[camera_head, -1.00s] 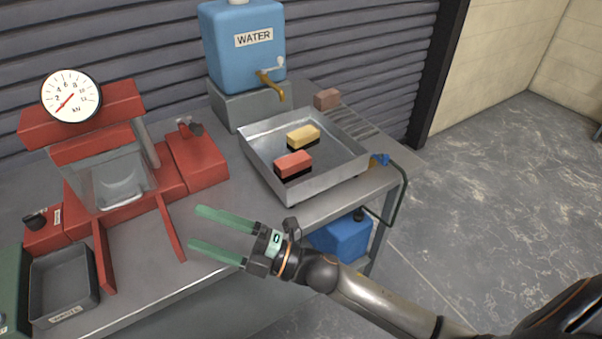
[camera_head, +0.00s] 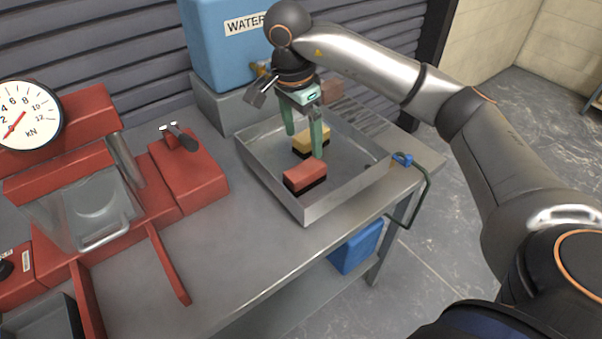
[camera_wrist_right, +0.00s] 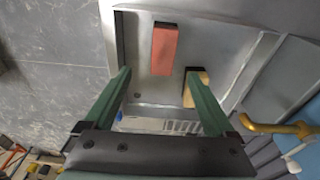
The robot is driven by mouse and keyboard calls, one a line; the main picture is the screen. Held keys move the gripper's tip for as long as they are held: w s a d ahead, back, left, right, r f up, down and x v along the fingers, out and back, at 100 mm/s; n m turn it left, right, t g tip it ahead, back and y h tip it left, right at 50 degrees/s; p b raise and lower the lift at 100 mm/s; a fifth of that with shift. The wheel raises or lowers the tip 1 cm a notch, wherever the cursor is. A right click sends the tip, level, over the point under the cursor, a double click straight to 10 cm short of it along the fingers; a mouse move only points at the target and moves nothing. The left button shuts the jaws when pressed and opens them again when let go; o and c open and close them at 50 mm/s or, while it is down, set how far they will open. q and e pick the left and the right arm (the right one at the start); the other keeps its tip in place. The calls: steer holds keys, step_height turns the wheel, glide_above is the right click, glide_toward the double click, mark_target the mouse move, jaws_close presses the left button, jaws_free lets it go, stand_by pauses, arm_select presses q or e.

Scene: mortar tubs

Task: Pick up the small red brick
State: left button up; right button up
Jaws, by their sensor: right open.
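The small red brick (camera_head: 305,173), with a black lower part, lies in a shallow metal tray (camera_head: 349,194) near its front side. A yellow brick (camera_head: 324,136) with a dark lower part lies behind it. My right gripper (camera_head: 304,145) is open and empty, pointing down over the tray. Its fingers partly cover the yellow brick. In the right wrist view, the red brick (camera_wrist_right: 165,48) lies ahead of the open fingers (camera_wrist_right: 158,72), and the right finger overlaps the yellow brick (camera_wrist_right: 189,97). My left gripper is not in view.
A blue water tank (camera_head: 215,45) with a brass tap stands behind the tray. A reddish brick (camera_head: 331,91) lies behind the tray. A red press with a gauge (camera_head: 26,115) stands at left. The bench between press and tray is clear.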

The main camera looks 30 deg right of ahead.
mark_target(304, 169)
steer(key=f, duration=0.2)
steer(key=d+f, duration=0.1)
steer(key=f, duration=0.3)
steer(key=shift+w+d+f, duration=0.1)
steer(key=shift+d+f, duration=0.1)
steer(key=shift+d, duration=0.05)
steer(key=f, duration=0.4)
steer(key=shift+w+a+f+p, duration=0.2)
steer(key=shift+w+f+p, duration=0.1)
steer(key=shift+f, duration=0.1)
steer(key=shift+d+f, duration=0.1)
steer(key=shift+f, duration=0.35)
steer(key=shift+f, duration=0.2)
steer(key=shift+c, duration=0.3)
jaws_close()
